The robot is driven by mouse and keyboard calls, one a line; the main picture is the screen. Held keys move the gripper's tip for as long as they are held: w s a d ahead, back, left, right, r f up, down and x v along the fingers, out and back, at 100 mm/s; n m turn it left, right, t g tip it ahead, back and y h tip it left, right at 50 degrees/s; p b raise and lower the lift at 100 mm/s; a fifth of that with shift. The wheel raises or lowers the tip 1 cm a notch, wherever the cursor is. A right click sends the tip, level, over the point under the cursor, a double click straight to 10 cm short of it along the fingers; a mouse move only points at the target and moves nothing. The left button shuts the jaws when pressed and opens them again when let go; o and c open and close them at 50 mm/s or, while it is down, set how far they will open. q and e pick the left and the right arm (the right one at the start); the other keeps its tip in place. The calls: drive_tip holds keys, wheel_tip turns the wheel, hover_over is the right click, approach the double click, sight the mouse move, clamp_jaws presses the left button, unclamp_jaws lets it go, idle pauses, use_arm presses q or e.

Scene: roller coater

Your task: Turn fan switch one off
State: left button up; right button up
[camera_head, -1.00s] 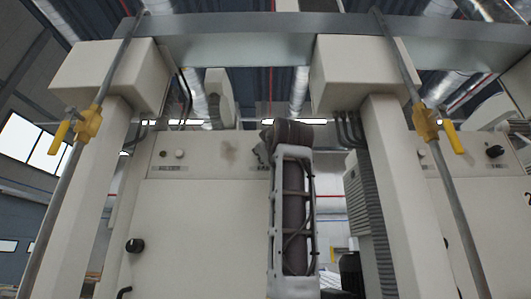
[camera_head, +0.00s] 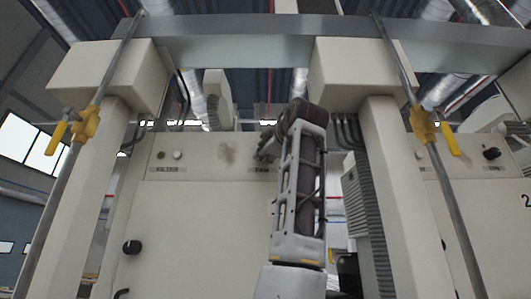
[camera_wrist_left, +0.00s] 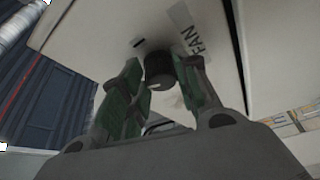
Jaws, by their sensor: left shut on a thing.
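The fan switch is a black round knob (camera_wrist_left: 160,70) beside a FAN label (camera_wrist_left: 190,41) on a cream cabinet panel, seen in the left wrist view. My left gripper (camera_wrist_left: 158,84) has its green-padded fingers on both sides of the knob and is shut on it. In the head view my left gripper (camera_head: 264,150) is at the cabinet (camera_head: 205,225), just above the FAN label (camera_head: 262,170). The knob is hidden there behind the gripper and arm. My right gripper is not in view.
A FILTER label (camera_head: 166,169) with small round controls is left of the fan switch. A black knob (camera_head: 132,247) sits lower on the cabinet. Cream posts with metal pipes and yellow valves (camera_head: 86,123) (camera_head: 424,123) stand on both sides.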

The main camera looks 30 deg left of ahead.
use_arm(q)
drive_tip(key=shift+r+n+g+h, duration=0.15)
drive_tip(key=shift+n+g+h, duration=0.3)
drive_tip(key=shift+n, duration=1.45)
drive_tip(key=shift+w, duration=0.1)
drive_tip(key=o, duration=1)
drive_tip(key=shift+v, duration=6.1)
